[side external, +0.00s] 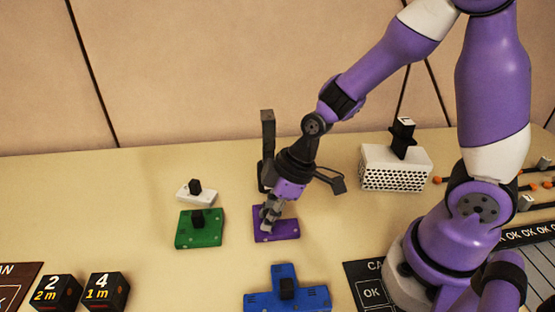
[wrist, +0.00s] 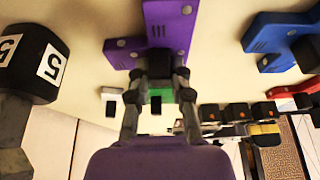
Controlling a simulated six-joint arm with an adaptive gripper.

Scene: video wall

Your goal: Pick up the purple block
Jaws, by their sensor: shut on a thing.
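The purple block (side external: 285,230) lies flat on the table in the side external view, directly under my gripper (side external: 268,222). In the wrist view the purple block (wrist: 165,25) is at the top centre, with its near part between the fingers of my gripper (wrist: 157,78). My gripper points down and is shut on the block's raised middle part. The fingers hide most of that part in the side external view. The block appears to rest on the table; I cannot tell if there is a gap beneath it.
A green block (side external: 200,230) and a white block (side external: 196,192) stand to the left. A blue block (side external: 287,292) is in front. A white perforated box (side external: 395,167) is behind right. Numbered black cubes (side external: 105,292) sit at front left. The table's back left is clear.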

